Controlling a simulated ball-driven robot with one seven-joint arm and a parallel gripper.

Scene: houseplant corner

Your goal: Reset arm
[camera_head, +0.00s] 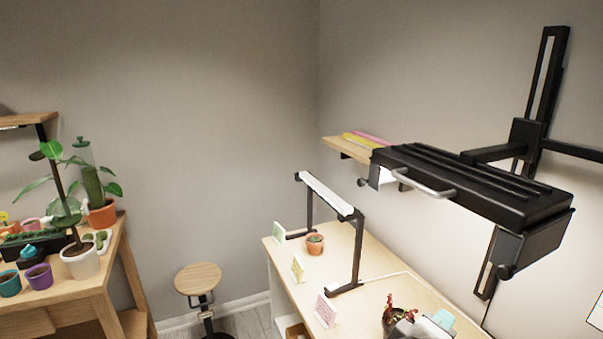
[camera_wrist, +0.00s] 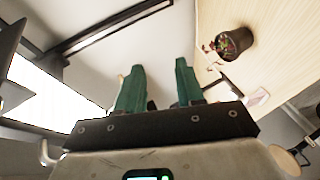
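My gripper (camera_wrist: 160,66) shows in the wrist view with its two green fingers apart and nothing between them. In the head view, part of my gripper (camera_head: 441,319) shows at the bottom edge as a teal finger and a pale grey body. It is in front of the wooden bench (camera_head: 379,292), close to a red-leaved potted plant (camera_head: 400,308), whose pot it partly hides. In the wrist view the same dark pot (camera_wrist: 235,42) is to the right of the fingers, apart from them. The rest of my arm is out of the head view.
A lamp frame (camera_head: 357,250) stands on the bench beside a small cactus pot (camera_head: 315,244) and several cards (camera_head: 298,270). A large black fixture (camera_head: 470,185) juts from the right wall above the bench. A stool (camera_head: 198,279) and a plant table (camera_head: 60,307) are at left.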

